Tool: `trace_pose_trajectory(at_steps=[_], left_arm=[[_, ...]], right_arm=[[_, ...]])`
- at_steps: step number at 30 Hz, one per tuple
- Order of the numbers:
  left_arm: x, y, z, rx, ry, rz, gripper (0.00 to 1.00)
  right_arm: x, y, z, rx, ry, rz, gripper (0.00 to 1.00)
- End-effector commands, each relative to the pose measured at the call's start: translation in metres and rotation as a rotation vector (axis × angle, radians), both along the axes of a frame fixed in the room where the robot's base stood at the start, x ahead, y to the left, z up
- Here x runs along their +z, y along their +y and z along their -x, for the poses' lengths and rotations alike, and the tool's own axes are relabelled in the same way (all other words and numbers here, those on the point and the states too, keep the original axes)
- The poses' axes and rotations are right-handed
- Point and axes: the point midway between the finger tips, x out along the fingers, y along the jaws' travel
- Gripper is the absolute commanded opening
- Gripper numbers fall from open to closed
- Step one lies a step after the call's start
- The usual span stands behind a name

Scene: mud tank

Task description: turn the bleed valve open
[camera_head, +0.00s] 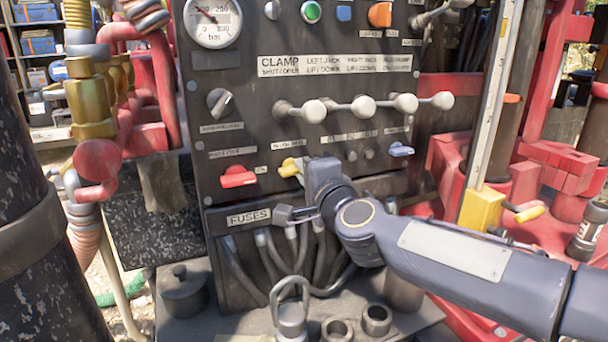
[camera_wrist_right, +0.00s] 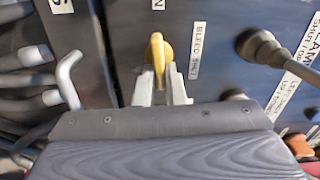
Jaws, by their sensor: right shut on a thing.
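The bleed valve's yellow handle (camera_head: 289,167) sits on the dark control panel (camera_head: 245,120), between a red handle and a blue one. My right gripper (camera_head: 305,172) reaches it from the lower right, with its body covering part of the handle. In the right wrist view the yellow handle (camera_wrist_right: 156,50) stands between the two pale fingers of the right gripper (camera_wrist_right: 160,82), which are shut on it. A white label (camera_wrist_right: 195,52) beside the handle seems to read "BLEED SHUT". My left gripper does not show.
A red handle (camera_head: 238,176) is left of the valve and a blue handle (camera_head: 401,149) is right. Several round-knobbed levers (camera_head: 364,106) stick out above. Hoses (camera_head: 285,255) hang below the fuses label. A yellow block (camera_head: 481,208) stands behind my right arm.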

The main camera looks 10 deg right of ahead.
Motion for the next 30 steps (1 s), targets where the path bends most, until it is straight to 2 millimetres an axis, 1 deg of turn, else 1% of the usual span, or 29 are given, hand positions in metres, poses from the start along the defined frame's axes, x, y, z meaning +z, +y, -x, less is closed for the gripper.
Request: trace_pose_trajectory(at_steps=[14,15,19,27,30], left_arm=[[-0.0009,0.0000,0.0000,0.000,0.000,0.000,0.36],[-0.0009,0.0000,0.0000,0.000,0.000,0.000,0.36],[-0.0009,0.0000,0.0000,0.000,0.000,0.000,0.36],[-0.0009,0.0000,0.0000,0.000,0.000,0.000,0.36],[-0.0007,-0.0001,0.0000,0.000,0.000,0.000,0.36]], right_arm=[[-0.0013,-0.0001,0.0000,0.000,0.004,-0.012,0.00],[-0.0013,-0.0001,0.0000,0.000,0.004,-0.012,0.14],[-0.0011,-0.0001,0.0000,0.000,0.004,-0.012,0.31],[-0.0005,-0.0002,0.0004,0.000,0.003,-0.012,0.32],[0.0002,-0.0014,0.0061,0.000,0.002,-0.012,0.32]])
